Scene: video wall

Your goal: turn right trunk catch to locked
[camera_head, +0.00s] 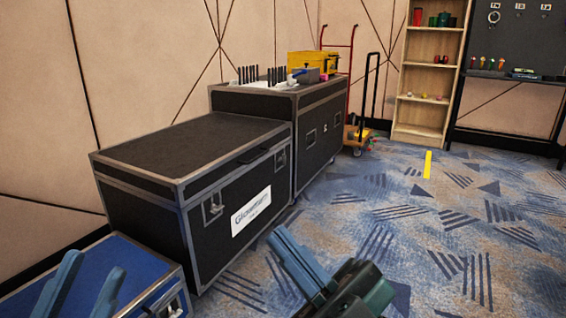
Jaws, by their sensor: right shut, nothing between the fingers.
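A black trunk (160,215) with grey metal edging stands at left centre, lid down. Its front carries a right catch (280,159) near the far corner and a left catch (213,206) near the close corner. The right catch is small here, and I cannot tell its turn position. My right gripper (281,236) is shut and empty, in front of the trunk, below and apart from the right catch. My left gripper (97,263) is open and empty at the bottom left, in front of a blue case.
The blue case (135,268) stands close before the trunk. A taller black case (318,112) with tools and a yellow box (312,63) on top stands behind it. A hand truck (358,135) and wooden shelf (424,108) are further back. Carpet at right is clear.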

